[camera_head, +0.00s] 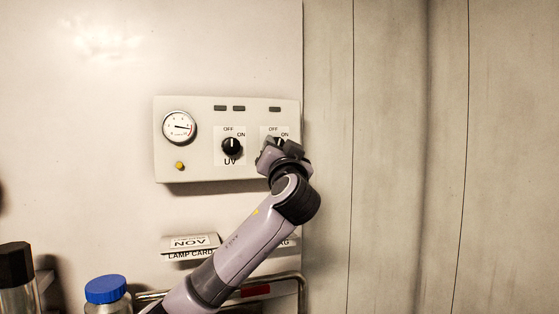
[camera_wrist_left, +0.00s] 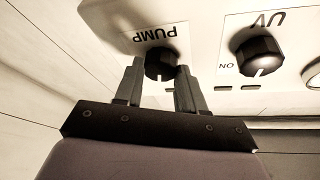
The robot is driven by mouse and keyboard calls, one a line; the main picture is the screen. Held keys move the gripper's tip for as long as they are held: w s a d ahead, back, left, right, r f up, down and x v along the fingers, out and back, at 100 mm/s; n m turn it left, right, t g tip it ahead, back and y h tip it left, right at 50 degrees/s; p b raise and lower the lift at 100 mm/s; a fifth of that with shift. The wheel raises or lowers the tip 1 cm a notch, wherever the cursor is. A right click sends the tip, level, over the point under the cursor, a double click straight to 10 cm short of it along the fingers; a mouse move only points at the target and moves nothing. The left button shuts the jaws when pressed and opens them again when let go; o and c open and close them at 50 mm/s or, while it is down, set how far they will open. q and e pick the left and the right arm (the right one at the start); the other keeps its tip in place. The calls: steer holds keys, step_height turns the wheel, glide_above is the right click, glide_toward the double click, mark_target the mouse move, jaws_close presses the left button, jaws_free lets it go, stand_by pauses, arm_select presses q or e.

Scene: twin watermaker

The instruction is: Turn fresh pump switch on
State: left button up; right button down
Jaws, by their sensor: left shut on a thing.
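The control panel (camera_head: 205,172) is a pale box on the wall. The black pump switch knob (camera_wrist_left: 160,62) sits under the upside-down PUMP label in the left wrist view. In the head view it is mostly hidden behind my gripper, below an OFF label (camera_head: 273,129). A white mark on the knob points down in the wrist view, much like the mark on the UV knob. My left gripper (camera_wrist_left: 159,80) is shut on the pump knob, one finger on each side; it also shows in the head view (camera_head: 279,148). My right gripper is not in view.
The UV knob (camera_head: 232,146) is just left of my gripper, with a gauge (camera_head: 179,127) and a yellow button (camera_head: 179,165) further left. A card holder (camera_head: 190,243), a metal rail (camera_head: 303,291) and a blue-capped bottle (camera_head: 105,289) are below.

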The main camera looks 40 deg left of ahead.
arm_select(q)
steer(key=shift+s+r+m+t+h+p, duration=0.1)
steer(key=shift+m+h+p, duration=0.7)
steer(key=shift+m, duration=1)
steer(key=shift+r+m+t+h+p, duration=0.1)
steer(key=shift+m+h+p, duration=0.6)
steer(key=shift+m, duration=1.1)
steer(key=shift+s+m+t+h+p, duration=0.1)
steer(key=shift+m+h+p, duration=0.7)
steer(key=shift+m, duration=1)
steer(key=shift+w, duration=0.1)
steer(key=o, duration=1)
steer(key=shift+o, duration=0.2)
steer(key=b+v, duration=0.1)
steer(key=v, duration=0.6)
steer(key=shift+b, duration=0.35)
